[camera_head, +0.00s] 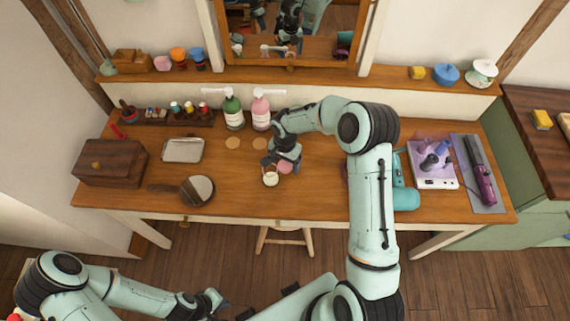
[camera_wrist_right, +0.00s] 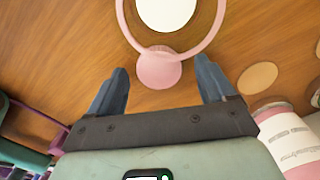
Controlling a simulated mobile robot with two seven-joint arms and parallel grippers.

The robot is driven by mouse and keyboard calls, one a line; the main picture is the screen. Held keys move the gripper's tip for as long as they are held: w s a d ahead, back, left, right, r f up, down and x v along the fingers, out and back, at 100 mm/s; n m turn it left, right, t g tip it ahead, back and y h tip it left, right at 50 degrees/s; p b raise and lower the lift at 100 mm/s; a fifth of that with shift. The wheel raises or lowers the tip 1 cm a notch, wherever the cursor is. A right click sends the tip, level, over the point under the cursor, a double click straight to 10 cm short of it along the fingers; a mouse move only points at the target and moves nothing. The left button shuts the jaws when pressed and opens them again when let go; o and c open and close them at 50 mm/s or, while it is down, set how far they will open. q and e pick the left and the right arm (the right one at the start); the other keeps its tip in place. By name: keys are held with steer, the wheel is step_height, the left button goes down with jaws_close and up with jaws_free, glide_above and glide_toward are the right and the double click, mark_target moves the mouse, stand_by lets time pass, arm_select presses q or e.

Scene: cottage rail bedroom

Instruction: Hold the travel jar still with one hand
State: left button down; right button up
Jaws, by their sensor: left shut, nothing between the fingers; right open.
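The small cream-topped jar (camera_head: 270,179), seemingly the travel jar, stands on the wooden dressing table near its front middle. In the right wrist view its white round top (camera_wrist_right: 167,10) shows inside a thin pink ring, partly cut off by the top edge. A pink disc (camera_wrist_right: 158,70) sits at the ring's near side. My right gripper (camera_head: 279,163) is open above the table beside the jar. In the wrist view its fingers stand either side of the pink disc, with the jar top beyond them. My left gripper (camera_head: 218,302) is shut and empty, low in front of the table.
Green (camera_head: 233,113) and pink (camera_head: 261,112) pump bottles stand behind. A hand mirror (camera_head: 197,190), metal tray (camera_head: 183,150) and wooden box (camera_head: 112,163) lie left. A teal hairdryer (camera_head: 405,197), white organiser (camera_head: 432,164) and purple styling tool (camera_head: 480,172) lie right. Table (camera_head: 235,200) is bare near the front.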

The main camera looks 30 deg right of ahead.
mark_target(285, 165)
steer(key=shift+f, duration=0.2)
steer(key=shift+s, duration=0.1)
steer(key=c, duration=1.1)
steer(key=shift+r, duration=0.1)
step_height(285, 165, up, 20)
steer(key=shift+p, duration=0.3)
